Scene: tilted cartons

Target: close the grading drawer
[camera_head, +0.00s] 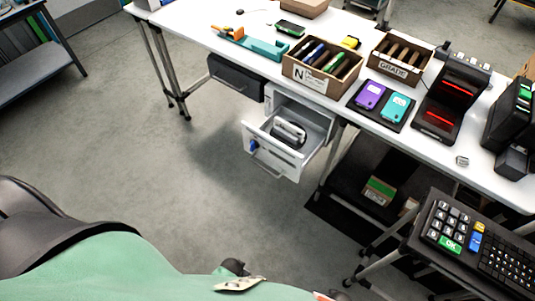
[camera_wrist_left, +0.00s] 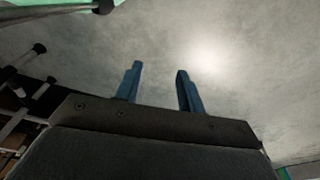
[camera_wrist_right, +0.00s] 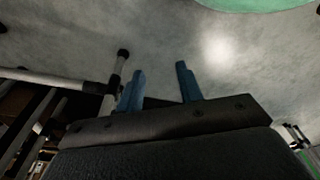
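A white drawer (camera_head: 285,160) stands pulled out from a white cabinet (camera_head: 300,97) under the table in the head view. I take it as the grading drawer; I cannot read a label on it. Its front has a handle and a small blue piece. A grey-white object (camera_head: 289,132) lies inside it. My left gripper (camera_wrist_left: 160,70) is open and empty above the floor in the left wrist view. My right gripper (camera_wrist_right: 160,70) is open and empty in the right wrist view. Neither gripper is clearly seen at the drawer.
A dark drawer or box (camera_head: 236,79) hangs under the table to the left. The white table (camera_head: 205,27) holds boxes, a purple and a teal device, and a scanner-like stand. A keypad stand (camera_head: 450,235) is at lower right. The floor before the drawer is clear.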

